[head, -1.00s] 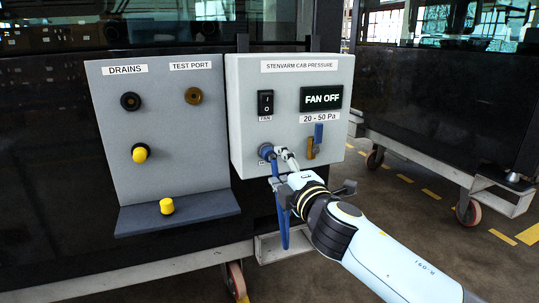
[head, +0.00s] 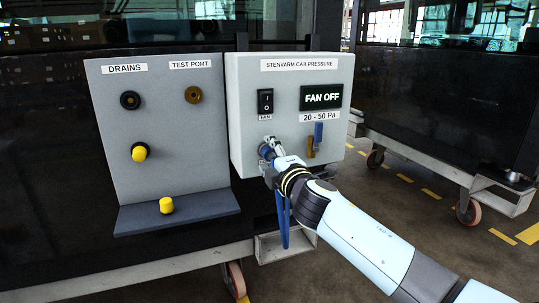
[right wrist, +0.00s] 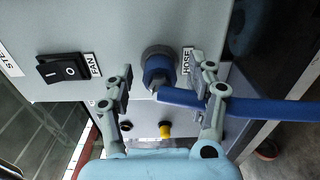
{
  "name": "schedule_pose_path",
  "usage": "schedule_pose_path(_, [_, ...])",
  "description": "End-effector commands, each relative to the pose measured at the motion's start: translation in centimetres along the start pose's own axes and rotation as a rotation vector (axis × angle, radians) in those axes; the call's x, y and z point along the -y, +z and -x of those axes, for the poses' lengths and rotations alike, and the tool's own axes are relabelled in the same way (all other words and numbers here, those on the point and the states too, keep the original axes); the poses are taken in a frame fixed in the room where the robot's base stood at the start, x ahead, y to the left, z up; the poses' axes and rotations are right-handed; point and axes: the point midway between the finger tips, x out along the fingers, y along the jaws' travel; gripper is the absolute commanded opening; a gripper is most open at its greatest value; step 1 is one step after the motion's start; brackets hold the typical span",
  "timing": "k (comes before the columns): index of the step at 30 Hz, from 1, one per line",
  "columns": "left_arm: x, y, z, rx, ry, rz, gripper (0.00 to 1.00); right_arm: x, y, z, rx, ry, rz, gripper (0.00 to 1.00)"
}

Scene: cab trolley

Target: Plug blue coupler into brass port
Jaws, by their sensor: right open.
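The blue coupler (right wrist: 158,68) sits in the grey fitting marked HOSE on the pressure box, with the blue hose (right wrist: 262,108) running from it to the right in the right wrist view. In the head view the coupler (head: 265,151) is partly hidden by my right gripper (head: 271,147). In the right wrist view my right gripper (right wrist: 163,88) is open, its fingers on either side of the coupler with gaps between. The brass port (head: 193,95) is on the grey panel under the TEST PORT label, and it looks empty. My left gripper is not in view.
The pressure box (head: 240,110) carries a fan switch (head: 265,102) and a FAN OFF display (head: 321,97). The panel also has a black drain port (head: 130,101), a yellow-capped drain (head: 140,153) and a shelf (head: 215,205) with a loose yellow cap (head: 166,206).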

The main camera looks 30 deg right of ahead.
Motion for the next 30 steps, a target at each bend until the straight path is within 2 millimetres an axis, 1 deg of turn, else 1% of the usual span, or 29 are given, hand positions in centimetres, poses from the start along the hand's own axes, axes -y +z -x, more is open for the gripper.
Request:
schedule_pose_path(25, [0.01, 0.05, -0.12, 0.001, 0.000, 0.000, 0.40, -0.02, 0.01, 0.02, 0.000, 0.000, 0.001, 0.57])
schedule_pose_path(26, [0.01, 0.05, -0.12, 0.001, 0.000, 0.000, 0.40, -0.02, 0.01, 0.02, 0.000, 0.000, 0.000, 0.55])
schedule_pose_path(30, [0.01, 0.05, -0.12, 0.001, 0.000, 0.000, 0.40, -0.02, 0.01, 0.02, 0.000, 0.000, 0.000, 0.37])
